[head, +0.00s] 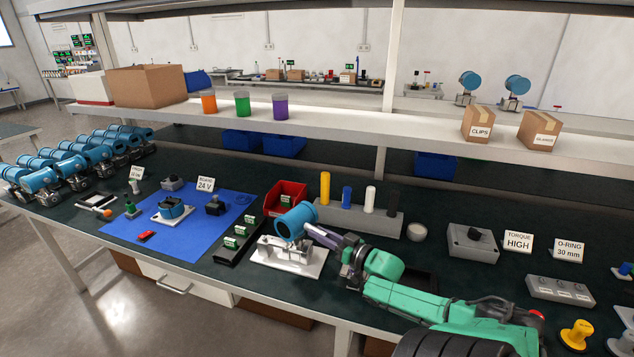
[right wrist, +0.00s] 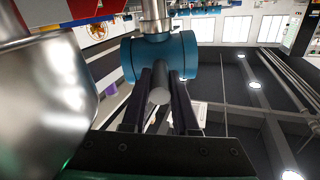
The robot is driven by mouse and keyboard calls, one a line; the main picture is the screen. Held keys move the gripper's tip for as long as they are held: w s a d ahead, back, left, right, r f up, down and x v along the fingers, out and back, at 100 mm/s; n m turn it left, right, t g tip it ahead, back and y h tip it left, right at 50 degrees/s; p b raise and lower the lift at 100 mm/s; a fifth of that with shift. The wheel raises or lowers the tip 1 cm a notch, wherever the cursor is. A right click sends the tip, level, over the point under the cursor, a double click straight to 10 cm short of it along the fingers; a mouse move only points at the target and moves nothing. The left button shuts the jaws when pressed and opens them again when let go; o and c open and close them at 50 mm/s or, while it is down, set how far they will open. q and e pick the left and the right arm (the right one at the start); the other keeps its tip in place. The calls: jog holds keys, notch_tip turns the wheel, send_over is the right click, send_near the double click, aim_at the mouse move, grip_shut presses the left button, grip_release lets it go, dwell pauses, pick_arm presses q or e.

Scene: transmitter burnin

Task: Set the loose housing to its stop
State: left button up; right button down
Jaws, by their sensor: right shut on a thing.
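The blue housing (head: 295,221) sits tilted on the metal fixture (head: 284,248), which stands on a white plate (head: 305,266) at the front of the bench. My right gripper (head: 325,238) reaches in from the right and is shut at the housing's near side. In the right wrist view the blue housing (right wrist: 188,58) fills the middle, with a metal neck (right wrist: 156,14) at its upper edge. The fingers (right wrist: 163,88) lie on both sides of a grey round stub (right wrist: 160,95) in front of the housing. My left gripper is not in view.
A red bin (head: 286,197) stands just behind the fixture. A grey rack (head: 360,220) with coloured pegs is behind the gripper. A black tray (head: 238,240) with green boards and a blue mat (head: 170,235) lie to the left. A shelf (head: 350,128) spans the back.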

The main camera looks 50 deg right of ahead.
jog(key=shift+f, duration=0.1)
jog(key=c, duration=0.7)
grip_release()
jog(key=shift+s, duration=0.1)
jog(key=s+p, duration=0.1)
jog(key=s, duration=1.3)
jog(key=shift+s, duration=0.25)
